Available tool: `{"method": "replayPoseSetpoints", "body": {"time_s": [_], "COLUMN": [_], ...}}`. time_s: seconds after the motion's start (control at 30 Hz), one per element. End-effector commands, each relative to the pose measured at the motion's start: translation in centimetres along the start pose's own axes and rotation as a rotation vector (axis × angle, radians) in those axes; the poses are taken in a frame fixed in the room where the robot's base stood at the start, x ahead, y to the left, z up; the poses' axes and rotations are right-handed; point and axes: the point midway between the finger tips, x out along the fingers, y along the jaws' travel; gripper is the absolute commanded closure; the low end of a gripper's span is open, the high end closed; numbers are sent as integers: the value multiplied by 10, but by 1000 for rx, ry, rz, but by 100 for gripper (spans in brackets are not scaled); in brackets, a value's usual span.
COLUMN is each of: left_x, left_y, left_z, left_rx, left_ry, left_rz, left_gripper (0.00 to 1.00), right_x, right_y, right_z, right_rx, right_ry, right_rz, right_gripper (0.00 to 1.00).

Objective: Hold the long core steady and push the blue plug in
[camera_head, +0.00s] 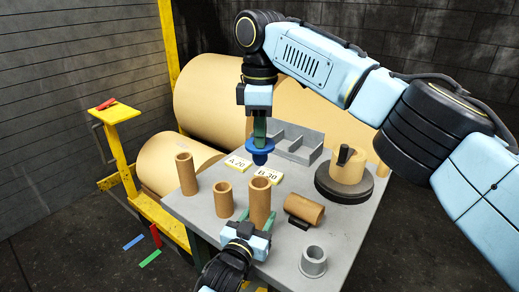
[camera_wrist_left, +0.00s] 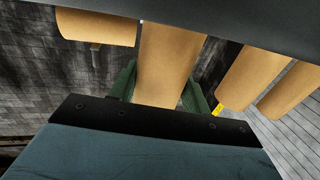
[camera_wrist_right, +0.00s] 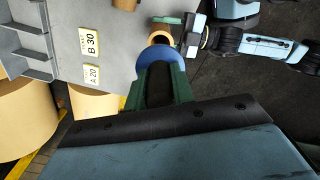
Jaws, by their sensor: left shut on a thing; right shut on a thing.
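The long tan core (camera_head: 260,204) stands upright near the middle of the table, with its open top facing up. My left gripper (camera_head: 248,226) is shut on its lower part from the front; the left wrist view shows the core (camera_wrist_left: 168,65) between the green fingers. The blue plug (camera_head: 259,152) is held by my right gripper (camera_head: 261,128), which points down. The plug is above the core's top, with a gap between them in the head view. In the right wrist view the blue plug (camera_wrist_right: 158,63) partly overlaps the core's open end (camera_wrist_right: 160,38).
A tall core (camera_head: 187,175) and a short core (camera_head: 223,201) stand to the left. A core (camera_head: 304,208) lies at right, near a grey ring (camera_head: 313,262). Labels A 20 (camera_head: 238,163) and B 30 (camera_head: 267,177), a grey divided tray (camera_head: 290,143) and a dark round stand (camera_head: 344,190) are behind.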

Motion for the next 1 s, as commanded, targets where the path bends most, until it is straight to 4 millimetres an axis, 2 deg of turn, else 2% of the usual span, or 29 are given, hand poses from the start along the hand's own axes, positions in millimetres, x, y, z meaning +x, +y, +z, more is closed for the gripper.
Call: {"method": "replayPoseSetpoints", "body": {"time_s": [0.43, 0.8, 1.0], "left_x": [0, 0, 0], "left_y": [0, 0, 0], "left_z": [0, 0, 0], "left_rx": [0, 0, 0], "left_ry": [-1, -1, -1], "left_rz": [0, 0, 0], "left_gripper": [77, 77, 77], "right_x": [2, 30, 39], "right_y": [0, 0, 0], "right_z": [-1, 0, 0], "right_rx": [-5, -4, -4], "right_ry": [2, 2, 2], "right_rz": [1, 1, 2], "right_gripper": [100, 100, 100]}}
